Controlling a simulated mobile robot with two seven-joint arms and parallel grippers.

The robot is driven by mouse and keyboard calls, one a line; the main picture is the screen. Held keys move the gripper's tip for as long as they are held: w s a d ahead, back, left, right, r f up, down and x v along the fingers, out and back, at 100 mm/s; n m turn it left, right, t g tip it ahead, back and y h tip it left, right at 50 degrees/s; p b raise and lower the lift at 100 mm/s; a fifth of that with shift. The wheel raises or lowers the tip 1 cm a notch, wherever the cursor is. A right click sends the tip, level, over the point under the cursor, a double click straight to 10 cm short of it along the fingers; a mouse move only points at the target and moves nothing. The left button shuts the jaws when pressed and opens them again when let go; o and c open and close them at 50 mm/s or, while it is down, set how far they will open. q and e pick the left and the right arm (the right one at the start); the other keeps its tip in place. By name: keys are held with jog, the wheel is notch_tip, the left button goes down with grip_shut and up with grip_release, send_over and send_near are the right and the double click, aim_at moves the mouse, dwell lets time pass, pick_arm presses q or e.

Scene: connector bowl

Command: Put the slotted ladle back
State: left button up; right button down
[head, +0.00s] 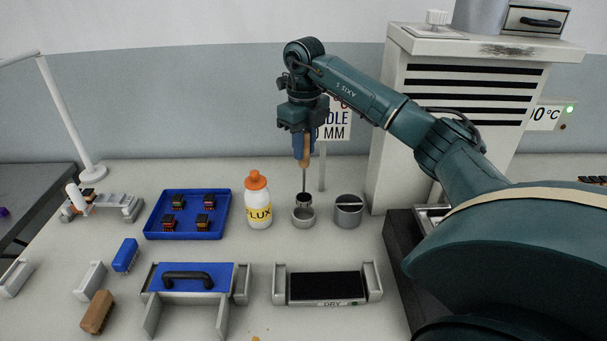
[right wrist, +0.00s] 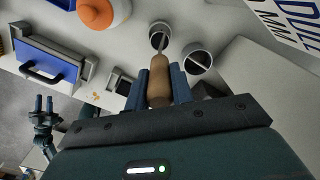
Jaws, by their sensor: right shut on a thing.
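The slotted ladle (head: 304,185) hangs upright from my right gripper (head: 303,148). Its wooden handle (right wrist: 159,82) is between the two blue fingers, which are shut on it. Its thin shaft points down and its small dark head is at the mouth of the left grey cup (head: 303,218); I cannot tell how deep it sits. In the right wrist view the shaft runs toward that cup (right wrist: 157,47). My left gripper (right wrist: 44,104) shows small in the right wrist view, its fingers apart and empty; it is not in the head view.
A wider grey cup (head: 348,213) with a bar across its top stands just right. The flux bottle (head: 258,208) stands close left. A blue tray (head: 187,232) holds several small connectors. The DRY holder (head: 327,286) lies in front. A tall slatted cabinet (head: 440,130) stands right.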

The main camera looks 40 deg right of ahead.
aim_at(304, 165)
jog(key=shift+f, duration=2.7)
jog(key=shift+f, duration=0.15)
jog(key=c, duration=1.2)
grip_release()
notch_tip(304, 165, up, 13)
jog(key=shift+f, duration=0.2)
jog(key=shift+f, duration=0.1)
